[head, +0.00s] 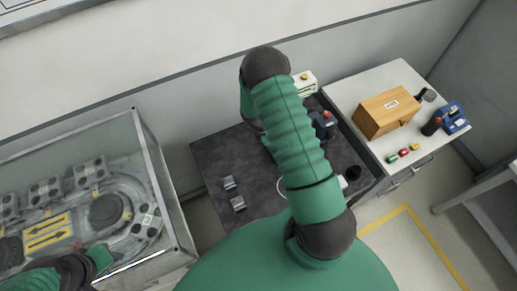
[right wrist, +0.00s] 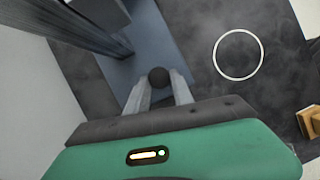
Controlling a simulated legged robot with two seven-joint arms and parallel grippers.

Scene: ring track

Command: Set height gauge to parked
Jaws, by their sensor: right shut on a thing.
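In the right wrist view, my right gripper (right wrist: 158,92) is shut on a dark round knob (right wrist: 158,76). The knob stands in front of a flat blue-grey base (right wrist: 150,42), which I take to be part of the height gauge. A dark grey ribbed column (right wrist: 85,28) rises at its left. In the head view my right arm covers the right gripper and most of the gauge. My left arm enters at the lower left, with its green end (head: 100,258) over the ring track (head: 118,190); its fingers cannot be made out.
A white ring mark (right wrist: 238,54) lies on the dark tabletop (head: 215,160), right of the base. Two small metal blocks (head: 238,203) sit on that tabletop. A white cabinet at right holds a wooden box (head: 388,112) and a blue device (head: 453,117). A clear-walled case (head: 160,190) surrounds the track.

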